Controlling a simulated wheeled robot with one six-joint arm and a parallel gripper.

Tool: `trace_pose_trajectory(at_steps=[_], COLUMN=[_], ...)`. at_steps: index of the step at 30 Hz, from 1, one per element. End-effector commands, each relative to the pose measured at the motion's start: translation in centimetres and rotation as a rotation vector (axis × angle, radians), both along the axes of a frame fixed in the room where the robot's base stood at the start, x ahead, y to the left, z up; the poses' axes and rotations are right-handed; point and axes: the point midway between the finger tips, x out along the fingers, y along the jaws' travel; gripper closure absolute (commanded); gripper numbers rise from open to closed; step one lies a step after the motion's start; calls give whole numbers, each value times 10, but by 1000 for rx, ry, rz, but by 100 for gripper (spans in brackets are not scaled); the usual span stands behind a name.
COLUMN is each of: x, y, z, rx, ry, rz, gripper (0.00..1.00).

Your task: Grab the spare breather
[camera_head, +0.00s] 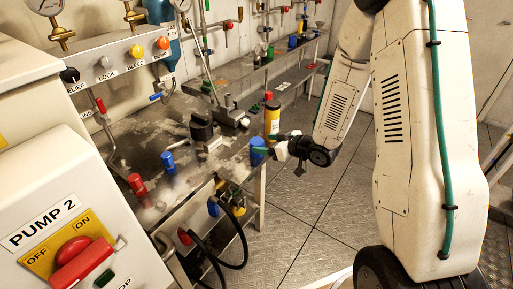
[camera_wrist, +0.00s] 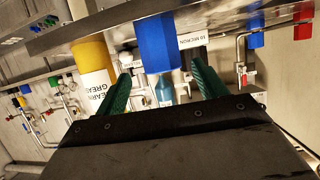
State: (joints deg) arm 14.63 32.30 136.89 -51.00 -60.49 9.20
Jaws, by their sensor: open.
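A blue cylinder (camera_head: 257,150) stands at the bench's right edge, right at my gripper's tips; no label on it is readable, so I cannot confirm it is the spare breather. In the wrist view the blue cylinder (camera_wrist: 157,42) shows large between the lines of my two green fingers, near their tips. My gripper (camera_head: 268,149) is open, and its fingers (camera_wrist: 161,75) show a gap on both sides of the cylinder. I cannot tell whether the cylinder is inside the jaws or just ahead of them.
A yellow grease container (camera_head: 272,118) stands close beside the blue cylinder and also shows in the wrist view (camera_wrist: 93,62). A white "10 MICRON" label (camera_wrist: 195,43) is behind. Red and blue valve handles (camera_head: 137,184) line the bench. The floor (camera_head: 300,215) right of it is clear.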

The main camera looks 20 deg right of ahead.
Motion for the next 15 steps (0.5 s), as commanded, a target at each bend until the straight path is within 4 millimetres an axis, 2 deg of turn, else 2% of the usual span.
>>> trace_pose_trajectory(at_steps=[8,15], x=[20,46], y=[16,34], z=[-11,-26], rx=[-2,-3], ry=[1,2], rz=[4,2], gripper=[29,29])
